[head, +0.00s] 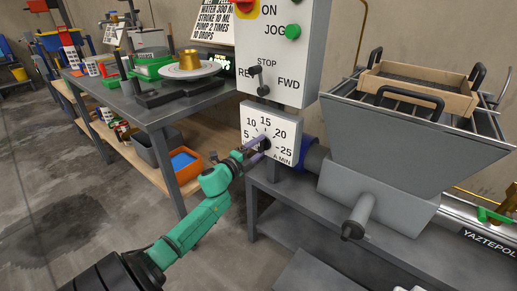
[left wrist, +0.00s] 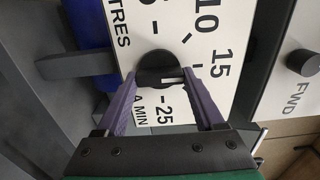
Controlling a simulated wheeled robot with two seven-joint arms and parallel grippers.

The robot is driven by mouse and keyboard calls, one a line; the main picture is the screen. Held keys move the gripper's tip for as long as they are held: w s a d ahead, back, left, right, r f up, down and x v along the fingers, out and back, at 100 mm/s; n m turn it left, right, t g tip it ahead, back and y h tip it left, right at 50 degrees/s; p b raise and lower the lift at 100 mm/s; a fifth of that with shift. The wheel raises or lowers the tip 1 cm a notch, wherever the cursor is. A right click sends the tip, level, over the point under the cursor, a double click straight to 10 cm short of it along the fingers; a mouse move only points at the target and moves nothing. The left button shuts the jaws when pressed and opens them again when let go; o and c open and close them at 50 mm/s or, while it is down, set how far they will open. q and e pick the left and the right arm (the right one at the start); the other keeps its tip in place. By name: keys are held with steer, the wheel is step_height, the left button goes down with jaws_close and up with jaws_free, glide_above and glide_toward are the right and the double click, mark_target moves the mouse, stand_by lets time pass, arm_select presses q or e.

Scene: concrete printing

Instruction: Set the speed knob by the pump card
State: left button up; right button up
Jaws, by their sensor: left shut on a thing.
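The speed knob (left wrist: 153,72) is a round black knob on a white dial plate (head: 249,150), marked 5 to 25 with "A MIN". In the left wrist view the plate also reads "LITRES". My left gripper (head: 261,143) has purple fingers and is shut on the knob, one finger on either side. A white mark on the knob points roughly toward the 15 to 20 side; a finger covers part of the scale, so the exact setting cannot be read. My right gripper is not in view.
Above the dial is a control box (head: 284,58) with a REV/STOP/FWD lever (head: 259,80) and a green JOG button (head: 293,31). A grey hopper (head: 415,125) stands at right, a workbench (head: 150,109) at left. An orange bin (head: 187,163) sits below the workbench.

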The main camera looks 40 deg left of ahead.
arm_select(q)
steer(key=shift+f, duration=0.1)
steer(key=o, duration=1.4)
steer(key=shift+s, duration=0.1)
steer(key=s+p, duration=0.1)
steer(key=s, duration=1.3)
steer(key=shift+s+d, duration=0.1)
steer(key=shift+s, duration=0.1)
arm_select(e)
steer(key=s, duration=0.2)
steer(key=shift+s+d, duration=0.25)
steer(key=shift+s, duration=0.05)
